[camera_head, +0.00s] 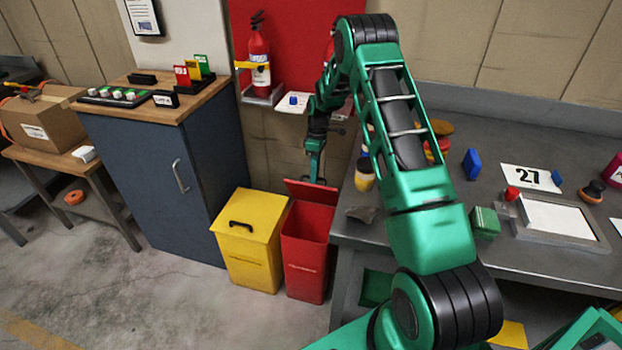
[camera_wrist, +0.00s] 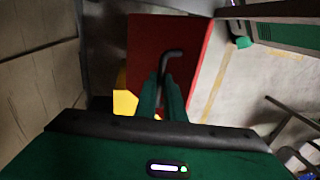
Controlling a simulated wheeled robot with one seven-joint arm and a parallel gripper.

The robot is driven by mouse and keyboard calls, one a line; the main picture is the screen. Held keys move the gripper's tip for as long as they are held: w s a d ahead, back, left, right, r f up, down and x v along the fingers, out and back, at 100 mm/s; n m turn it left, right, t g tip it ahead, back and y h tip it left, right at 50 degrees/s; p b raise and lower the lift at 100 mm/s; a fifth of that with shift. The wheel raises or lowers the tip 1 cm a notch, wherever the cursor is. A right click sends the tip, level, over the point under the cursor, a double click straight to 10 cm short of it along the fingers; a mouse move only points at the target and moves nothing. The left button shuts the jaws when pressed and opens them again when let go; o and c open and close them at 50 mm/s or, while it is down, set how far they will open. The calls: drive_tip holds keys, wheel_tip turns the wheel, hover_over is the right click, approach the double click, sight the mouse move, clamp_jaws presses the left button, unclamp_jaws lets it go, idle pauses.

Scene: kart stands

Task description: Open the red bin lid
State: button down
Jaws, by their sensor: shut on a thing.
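The red bin (camera_head: 305,265) stands on the floor between the yellow bin and the grey workbench. Its red lid (camera_head: 311,191) is raised at the back, and the bin's open top shows below it. In the wrist view the red lid (camera_wrist: 146,40) fills the middle, with a dark bent handle (camera_wrist: 171,54) on it. My gripper (camera_head: 316,180) is at the raised lid. In the wrist view its two green fingers (camera_wrist: 163,85) are close together on the handle. The fingers hide part of the handle.
The yellow bin (camera_head: 250,240) stands closed, directly left of the red one. A blue cabinet (camera_head: 160,185) is farther left. The grey workbench (camera_head: 460,220) with several small items is close on the right. A fire extinguisher (camera_head: 259,60) hangs above. Floor in front is clear.

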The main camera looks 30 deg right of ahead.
drive_tip(key=shift+w+d+f, duration=0.1)
drive_tip(key=shift+f, duration=0.05)
drive_tip(key=c, duration=1.8)
unclamp_jaws()
drive_tip(key=shift+f, duration=0.1)
drive_tip(key=shift+c, duration=0.2)
drive_tip(key=shift+r, duration=0.2)
drive_tip(key=r, duration=0.4)
drive_tip(key=shift+a+r, duration=0.15)
drive_tip(key=shift+a, duration=0.1)
drive_tip(key=s+a+r, duration=0.3)
drive_tip(key=a+r, duration=0.3)
drive_tip(key=a, duration=0.4)
drive_tip(key=shift+s+a+r, duration=0.25)
drive_tip(key=shift+s, duration=0.1)
